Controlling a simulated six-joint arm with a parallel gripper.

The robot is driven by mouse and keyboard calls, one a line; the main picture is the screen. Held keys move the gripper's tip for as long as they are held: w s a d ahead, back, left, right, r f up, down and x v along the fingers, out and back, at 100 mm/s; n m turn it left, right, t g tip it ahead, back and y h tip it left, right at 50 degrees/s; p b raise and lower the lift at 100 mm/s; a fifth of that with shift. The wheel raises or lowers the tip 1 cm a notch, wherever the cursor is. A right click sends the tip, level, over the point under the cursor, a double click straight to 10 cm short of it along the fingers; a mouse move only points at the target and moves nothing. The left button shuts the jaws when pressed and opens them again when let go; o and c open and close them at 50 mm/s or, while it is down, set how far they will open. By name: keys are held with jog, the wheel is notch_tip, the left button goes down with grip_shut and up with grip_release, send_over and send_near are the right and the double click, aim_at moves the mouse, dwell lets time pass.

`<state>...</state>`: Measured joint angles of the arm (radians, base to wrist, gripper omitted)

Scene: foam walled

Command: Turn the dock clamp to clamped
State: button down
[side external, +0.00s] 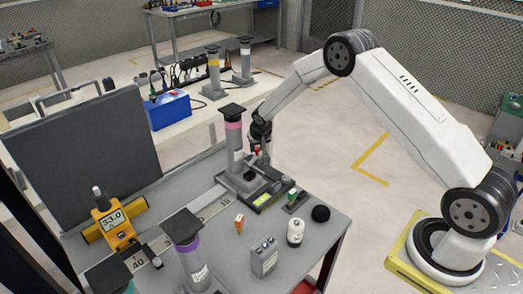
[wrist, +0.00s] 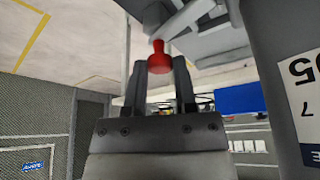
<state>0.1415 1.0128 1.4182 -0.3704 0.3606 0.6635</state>
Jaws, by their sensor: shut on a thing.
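The dock clamp shows as a small lever with a red knob (wrist: 160,58) in the wrist view. It is on the dock base (side external: 262,200), beside the grey cylinder with a pink band (side external: 234,135). My gripper (side external: 259,150) reaches down behind and right of that cylinder, at the clamp. In the wrist view my gripper (wrist: 160,72) has one dark finger on each side of the red knob, shut on it. The side view is too small to tell the lever's angle, and my fingers partly hide the clamp.
The cylinder stands close beside my gripper. On the bench are a purple-banded cylinder (side external: 190,250), a grey box (side external: 264,257), a white bottle (side external: 295,232), a black round piece (side external: 320,213) and a yellow meter (side external: 115,223). Open floor lies right of the bench.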

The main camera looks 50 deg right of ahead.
jog(key=shift+m, duration=0.3)
dwell(0.4)
jog(key=shift+c, duration=2)
grip_release()
jog(key=shift+r, duration=0.2)
jog(key=v, duration=0.7)
jog(key=shift+a+r, duration=0.2)
jog(key=shift+s, duration=0.15)
